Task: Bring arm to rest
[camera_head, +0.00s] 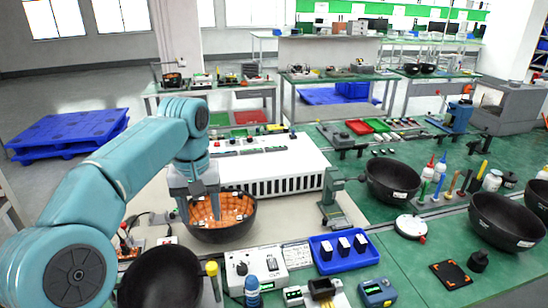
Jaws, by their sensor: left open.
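My left arm comes in from the left, and my left gripper (198,212) points down over a black bowl (226,236) with an orange inside. The gripper is open, with its fingertips at or inside the bowl's mouth. Several small pale and dark pieces lie on the orange inside. I cannot tell whether the fingers touch any of them. My right gripper is not in view.
A white vented box (285,172) stands right behind the bowl. A black bowl (160,280) is close in front, and others (393,182) stand at right. A blue tray (343,255) and a small green press (333,196) stand right of the gripper. Blue pallets (68,134) lie on the floor.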

